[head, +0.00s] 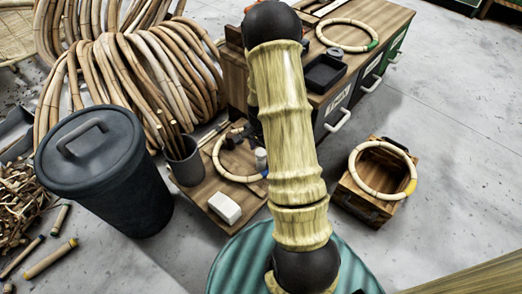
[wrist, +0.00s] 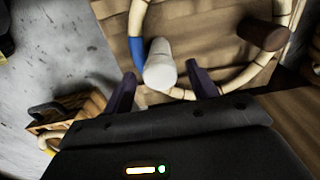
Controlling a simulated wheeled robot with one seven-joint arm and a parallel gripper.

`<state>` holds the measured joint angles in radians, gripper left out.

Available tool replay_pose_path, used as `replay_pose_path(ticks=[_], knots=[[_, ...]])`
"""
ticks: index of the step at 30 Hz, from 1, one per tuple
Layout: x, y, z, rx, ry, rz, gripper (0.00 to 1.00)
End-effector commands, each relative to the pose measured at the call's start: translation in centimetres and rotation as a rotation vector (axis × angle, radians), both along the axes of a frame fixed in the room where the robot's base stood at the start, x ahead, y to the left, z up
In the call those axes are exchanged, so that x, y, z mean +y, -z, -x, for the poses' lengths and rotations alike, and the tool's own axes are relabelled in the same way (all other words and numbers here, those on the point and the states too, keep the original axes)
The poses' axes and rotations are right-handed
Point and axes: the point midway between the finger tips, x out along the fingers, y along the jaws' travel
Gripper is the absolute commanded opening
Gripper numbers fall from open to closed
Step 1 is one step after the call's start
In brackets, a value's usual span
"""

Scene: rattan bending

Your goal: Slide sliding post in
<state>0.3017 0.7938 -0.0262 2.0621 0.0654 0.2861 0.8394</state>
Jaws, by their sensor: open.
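A pale cylindrical post (wrist: 160,66), which appears to be the sliding post, stands on a wooden board (wrist: 205,45). In the head view the pale post (head: 260,158) shows just left of my arm. A rattan ring with blue tape (wrist: 138,52) lies around the board's fittings, with the post at its near edge; the ring (head: 222,166) also shows in the head view. My gripper (wrist: 162,70) is open, its two dark fingers on either side of the post with gaps visible. Whether they touch it lower down is hidden. My arm hides most of the gripper in the head view.
A darker brown peg (wrist: 262,37) stands on the board to the right. A white block (head: 225,207) and a grey cup of sticks (head: 184,162) are beside the ring. A lidded bin (head: 105,175) stands left; a wooden crate with a ring (head: 352,197) stands right.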

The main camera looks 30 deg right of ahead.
Motion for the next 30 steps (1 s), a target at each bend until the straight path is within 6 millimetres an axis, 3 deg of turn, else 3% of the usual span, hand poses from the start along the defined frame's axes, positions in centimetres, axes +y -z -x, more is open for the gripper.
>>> replay_pose_path(ticks=[2,11,20,30], knots=[[0.0,0.0,0.0,0.000,0.000,0.000,0.58],[0.0,0.0,0.0,0.000,0.000,0.000,0.00],[0.4,-0.4,-1.1,0.001,0.000,-0.001,0.00],[2.1,-0.6,-6.0,-0.002,-0.001,0.002,0.00]])
